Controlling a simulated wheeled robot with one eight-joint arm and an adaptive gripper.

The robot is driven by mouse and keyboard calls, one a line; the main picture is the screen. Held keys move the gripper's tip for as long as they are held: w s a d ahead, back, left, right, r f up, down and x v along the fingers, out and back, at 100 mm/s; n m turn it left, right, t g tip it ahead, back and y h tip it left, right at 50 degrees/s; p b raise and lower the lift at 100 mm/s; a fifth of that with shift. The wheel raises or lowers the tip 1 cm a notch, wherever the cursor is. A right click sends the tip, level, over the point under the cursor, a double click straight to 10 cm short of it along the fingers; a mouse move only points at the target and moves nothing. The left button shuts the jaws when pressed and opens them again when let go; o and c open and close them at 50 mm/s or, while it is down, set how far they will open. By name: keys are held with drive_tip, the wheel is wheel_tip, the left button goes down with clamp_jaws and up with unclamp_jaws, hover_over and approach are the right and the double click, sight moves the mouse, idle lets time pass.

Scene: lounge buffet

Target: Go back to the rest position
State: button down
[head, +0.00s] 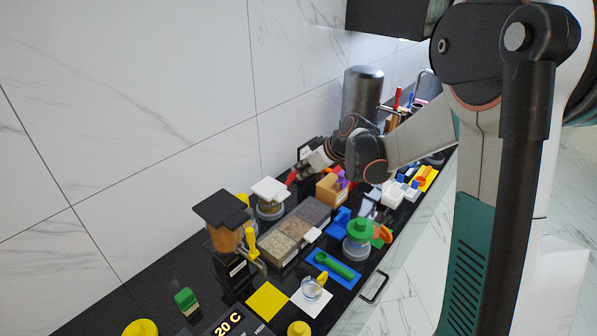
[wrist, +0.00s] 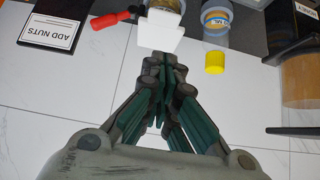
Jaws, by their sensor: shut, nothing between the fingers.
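My gripper (wrist: 163,68) is shut and empty in the wrist view, its teal-lined fingers meeting just below a white square lid (wrist: 161,32). Whether the fingertips touch the lid cannot be told. In the head view, my arm reaches left over the far part of the counter (head: 165,270), and the fingers are hard to make out there. The white lid (head: 270,189) tops a jar near the wall.
A red-handled tool (wrist: 112,20) and an "ADD NUTS" sign (wrist: 50,32) lie close by. A dark-topped dispenser (head: 224,238), a bin of grainy contents (head: 285,240), a green-lidded jar (head: 358,240) and a steel cylinder (head: 362,92) crowd the counter. The wall (head: 130,110) is close behind.

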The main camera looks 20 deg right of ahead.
drive_tip(key=s+a+m+h+b, duration=0.2)
drive_tip(key=s+m+h+b, duration=0.2)
drive_tip(key=s, duration=2.9)
drive_tip(key=m+b, duration=0.2)
drive_tip(key=b, duration=0.2)
drive_tip(key=shift+a+f+m+h+b, duration=0.2)
drive_tip(key=shift+m+h+b, duration=0.1)
drive_tip(key=shift+m+b, duration=0.1)
